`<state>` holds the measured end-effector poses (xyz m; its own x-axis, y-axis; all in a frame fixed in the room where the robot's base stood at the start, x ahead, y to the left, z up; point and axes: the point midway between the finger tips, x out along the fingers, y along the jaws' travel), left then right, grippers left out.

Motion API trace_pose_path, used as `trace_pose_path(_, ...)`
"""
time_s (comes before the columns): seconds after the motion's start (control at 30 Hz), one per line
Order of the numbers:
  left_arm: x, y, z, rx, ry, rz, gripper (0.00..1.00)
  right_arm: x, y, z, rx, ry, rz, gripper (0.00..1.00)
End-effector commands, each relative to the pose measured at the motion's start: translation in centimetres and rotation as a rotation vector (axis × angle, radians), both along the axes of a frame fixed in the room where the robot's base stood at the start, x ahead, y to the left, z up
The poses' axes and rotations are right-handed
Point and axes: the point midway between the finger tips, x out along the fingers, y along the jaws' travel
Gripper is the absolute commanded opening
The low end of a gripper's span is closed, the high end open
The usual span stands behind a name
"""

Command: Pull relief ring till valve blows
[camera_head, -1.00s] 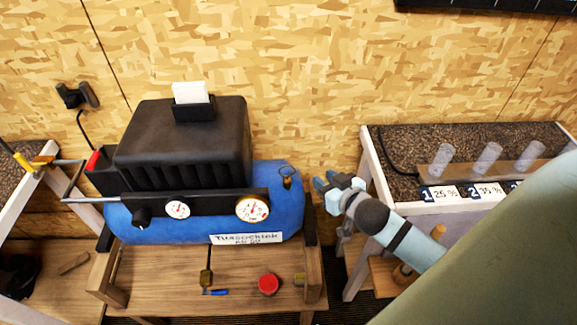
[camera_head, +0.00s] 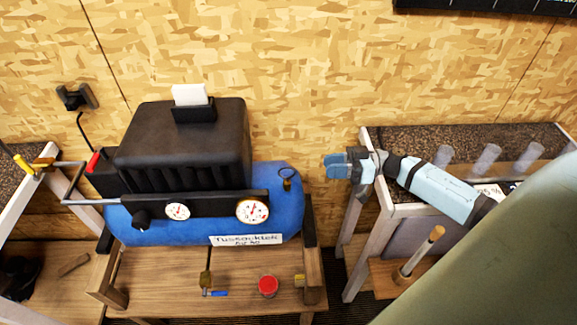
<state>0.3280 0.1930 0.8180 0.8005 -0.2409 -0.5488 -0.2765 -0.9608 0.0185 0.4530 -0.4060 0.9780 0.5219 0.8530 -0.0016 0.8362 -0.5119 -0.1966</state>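The blue compressor tank (camera_head: 215,225) lies on a wooden stand under a black motor housing (camera_head: 185,145). Two dial gauges, the left one (camera_head: 178,211) and the right one (camera_head: 252,210), sit on the black front panel. My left gripper is not in view.
A drain valve with a blue lever (camera_head: 214,293) and a red round item (camera_head: 268,285) are at the wooden stand (camera_head: 160,285). At right, a speckled bench (camera_head: 400,140) holds clear tubes, with a wooden-handled tool (camera_head: 422,252) below. A wall plug (camera_head: 76,97) is at left.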

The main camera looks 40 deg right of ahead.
Motion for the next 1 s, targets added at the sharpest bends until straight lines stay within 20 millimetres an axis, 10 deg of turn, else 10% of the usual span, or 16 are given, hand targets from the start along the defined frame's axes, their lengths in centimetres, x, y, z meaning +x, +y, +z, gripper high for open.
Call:
trace_pose_path(0.5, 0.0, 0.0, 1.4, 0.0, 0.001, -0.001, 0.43, 5.2, 8.5, 0.2, 0.003, -0.003, -0.002, 0.32)
trace_pose_path(1.0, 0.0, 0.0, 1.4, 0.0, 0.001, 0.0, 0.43, 5.9, 9.6, 0.0, 0.001, 0.0, -0.001, 0.25)
